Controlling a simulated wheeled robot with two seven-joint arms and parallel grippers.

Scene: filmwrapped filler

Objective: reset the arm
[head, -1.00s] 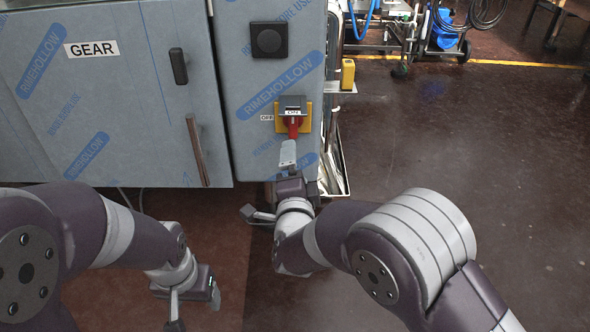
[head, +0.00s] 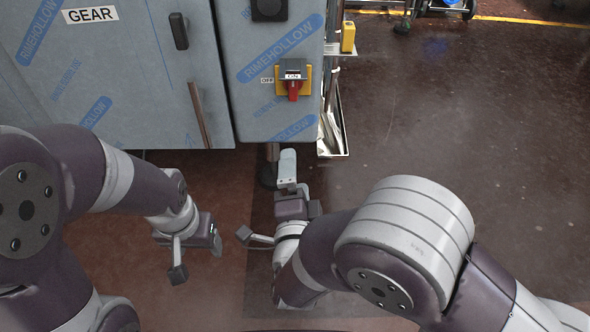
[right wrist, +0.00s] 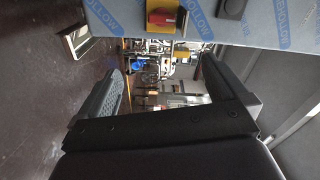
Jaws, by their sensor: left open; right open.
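In the head view my left gripper (head: 212,238) hangs low over the floor in front of the cabinet, open and empty. My right gripper (head: 288,170) is below the red switch (head: 293,89) and apart from it. The right wrist view shows the right gripper (right wrist: 163,75) open, with nothing between its fingers. The switch has a red handle on a yellow plate on the grey cabinet (head: 270,120), with an OFF label at its left. It also shows at the top of the right wrist view (right wrist: 162,16).
The cabinet's door (head: 100,90) carries a GEAR label (head: 90,14) and a long handle (head: 198,113). A yellow item (head: 348,36) sits on a side shelf, with a paper holder (head: 333,135) below.

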